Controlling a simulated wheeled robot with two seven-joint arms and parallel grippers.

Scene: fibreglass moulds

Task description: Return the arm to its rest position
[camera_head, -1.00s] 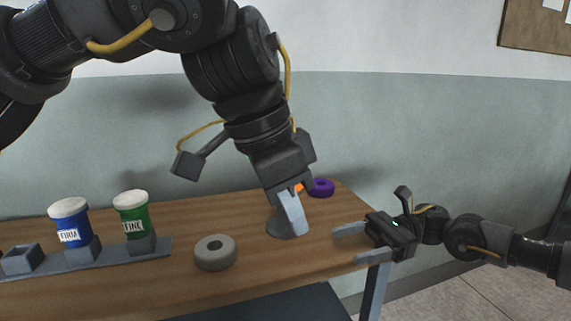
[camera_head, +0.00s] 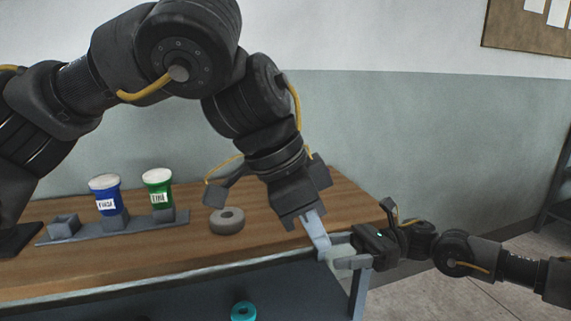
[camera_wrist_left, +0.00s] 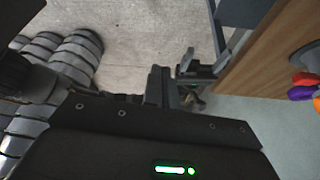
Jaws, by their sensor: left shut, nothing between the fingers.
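My left arm comes in from the left in the head view and bends down over the table's front right part. Its gripper (camera_head: 321,250) is shut and empty, pointing down at the table's front edge. In the left wrist view its dark fingers (camera_wrist_left: 160,87) show with floor behind them. My right gripper (camera_head: 345,251) is open and empty beside the table's right end. The left fingertips overlap it in the picture; I cannot tell the gap between them.
A blue jar (camera_head: 105,194) and a green jar (camera_head: 158,188) stand on a grey rack (camera_head: 135,226). A grey ring (camera_head: 227,221) lies on the wooden table (camera_head: 263,225). A turquoise ring (camera_head: 243,312) is below. Red, purple and orange pieces (camera_wrist_left: 303,91) show in the wrist view.

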